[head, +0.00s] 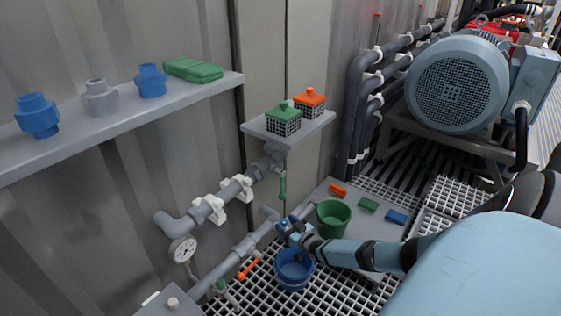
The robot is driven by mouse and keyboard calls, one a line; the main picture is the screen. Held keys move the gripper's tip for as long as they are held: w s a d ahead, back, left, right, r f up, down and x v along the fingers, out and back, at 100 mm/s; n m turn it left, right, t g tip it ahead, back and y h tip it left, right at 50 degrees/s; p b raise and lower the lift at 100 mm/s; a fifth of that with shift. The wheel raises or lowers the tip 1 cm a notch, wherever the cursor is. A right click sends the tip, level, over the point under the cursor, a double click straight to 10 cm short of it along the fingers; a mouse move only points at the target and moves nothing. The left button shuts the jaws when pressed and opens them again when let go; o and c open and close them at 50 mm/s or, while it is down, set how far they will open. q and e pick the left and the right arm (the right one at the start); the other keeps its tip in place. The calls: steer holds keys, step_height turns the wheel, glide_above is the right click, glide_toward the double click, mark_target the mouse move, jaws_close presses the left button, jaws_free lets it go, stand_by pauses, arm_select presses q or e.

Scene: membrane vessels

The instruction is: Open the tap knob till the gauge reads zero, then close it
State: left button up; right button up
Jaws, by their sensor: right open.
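The round white-faced gauge (182,250) is mounted on the grey pipework at the lower left; its needle is too small to read. My right gripper (283,227) comes in from the right and is open at the end of the lower grey pipe (236,256), above the blue bucket (294,270). The tap knob cannot be made out clearly; a small blue part shows at the gripper tips, and I cannot tell whether it is the knob or part of the gripper. My left gripper is not in view.
An orange lever (248,268) and a green-handled valve (221,287) are near the lower pipe. A green bucket (333,218) stands behind my right arm. A small shelf (255,127) with two caged boxes overhangs the pipes. A large motor (457,84) fills the back right.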

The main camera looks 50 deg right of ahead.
mark_target(286, 224)
steer(key=shift+w+d+f+b, duration=0.15)
steer(key=shift+w+b, duration=0.35)
steer(key=shift+w, duration=1.05)
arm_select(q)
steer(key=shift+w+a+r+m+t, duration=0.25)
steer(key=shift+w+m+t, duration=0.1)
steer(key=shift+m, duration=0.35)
arm_select(e)
steer(key=shift+w, duration=0.2)
steer(key=c, duration=0.9)
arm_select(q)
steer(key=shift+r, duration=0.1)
arm_select(e)
steer(key=shift+r, duration=0.2)
